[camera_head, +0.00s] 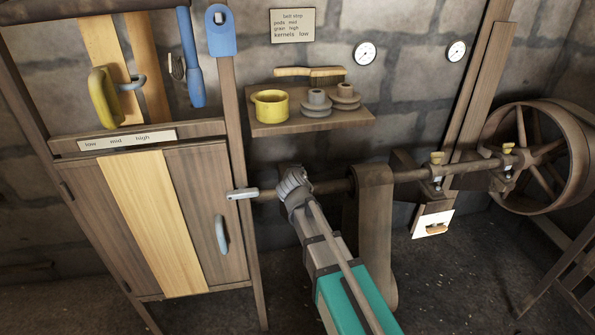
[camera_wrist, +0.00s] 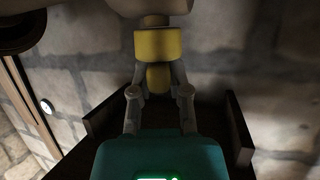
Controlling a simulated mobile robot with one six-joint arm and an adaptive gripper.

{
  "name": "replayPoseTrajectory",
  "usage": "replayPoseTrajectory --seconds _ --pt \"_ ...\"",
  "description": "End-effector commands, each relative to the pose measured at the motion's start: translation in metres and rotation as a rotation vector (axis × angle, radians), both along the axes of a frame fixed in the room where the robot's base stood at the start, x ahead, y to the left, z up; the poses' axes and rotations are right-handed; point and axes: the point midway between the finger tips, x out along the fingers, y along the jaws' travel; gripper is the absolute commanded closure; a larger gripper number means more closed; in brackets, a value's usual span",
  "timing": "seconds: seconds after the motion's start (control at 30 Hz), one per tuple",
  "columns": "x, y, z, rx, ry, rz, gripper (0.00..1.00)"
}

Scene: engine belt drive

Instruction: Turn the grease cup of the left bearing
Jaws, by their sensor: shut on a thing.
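My gripper (camera_head: 293,183) is at the left part of the horizontal shaft (camera_head: 335,186) in the head view. In the wrist view my gripper (camera_wrist: 158,50) has its fingers closed on both sides of a yellow grease cup (camera_wrist: 158,42). A rounded yellow part shows just below it between the fingers. In the head view the held cup and any bearing under it are hidden by my gripper. Two other yellow grease cups, a middle one (camera_head: 437,158) and a right one (camera_head: 508,148), sit on bearings farther right along the shaft.
A broad belt (camera_head: 376,240) hangs from the shaft right of my gripper. A large spoked wheel (camera_head: 540,155) stands at the far right. A shelf (camera_head: 312,124) with a yellow pot (camera_head: 270,106) and pulleys is above. A wooden cabinet (camera_head: 100,220) with a grey handle (camera_head: 221,235) is left.

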Motion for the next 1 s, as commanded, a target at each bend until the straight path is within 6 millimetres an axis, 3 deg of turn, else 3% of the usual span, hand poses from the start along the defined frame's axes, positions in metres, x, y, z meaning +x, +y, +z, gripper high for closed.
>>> replayPoseTrajectory --seconds 1.0 --pt "0.0003 0.0005 -0.0006 0.003 0.002 -0.352 1.0"
